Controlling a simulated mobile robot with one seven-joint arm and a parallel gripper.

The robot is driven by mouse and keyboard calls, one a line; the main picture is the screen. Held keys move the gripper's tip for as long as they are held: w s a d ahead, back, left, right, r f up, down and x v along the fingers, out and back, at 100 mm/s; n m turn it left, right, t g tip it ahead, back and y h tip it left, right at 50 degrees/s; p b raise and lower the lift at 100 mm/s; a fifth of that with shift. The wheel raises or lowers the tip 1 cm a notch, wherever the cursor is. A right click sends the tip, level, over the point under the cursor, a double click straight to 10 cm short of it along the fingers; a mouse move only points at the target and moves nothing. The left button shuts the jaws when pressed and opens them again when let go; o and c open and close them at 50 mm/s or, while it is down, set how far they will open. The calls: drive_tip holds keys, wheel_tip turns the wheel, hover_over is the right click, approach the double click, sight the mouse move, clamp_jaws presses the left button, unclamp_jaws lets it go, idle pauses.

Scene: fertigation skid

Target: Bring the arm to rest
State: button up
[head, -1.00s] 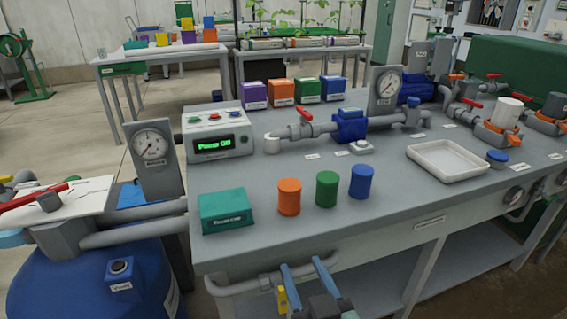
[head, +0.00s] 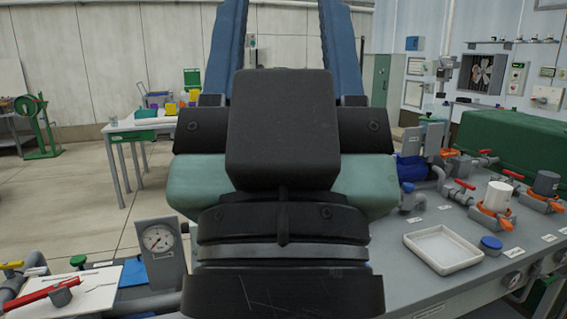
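My gripper (head: 284,30) is raised close in front of the head camera, in the middle of the picture. The dark gripper body and wrist below the fingers hide the middle of the skid bench (head: 425,290). I see nothing held in the visible gap and no contact with anything around it.
At right, the white tray (head: 445,249), blue cap (head: 491,243) and red-handled valves (head: 463,188) stand on the bench. The gauge (head: 158,240) and a white board (head: 75,290) are at lower left. A further table (head: 150,125) stands behind. Open floor shows at left.

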wheel_tip(320, 180, up, 18)
drive_tip(key=p, duration=1.5)
drive_tip(key=shift+a+f, duration=0.1)
drive_tip(key=shift+f, duration=0.1)
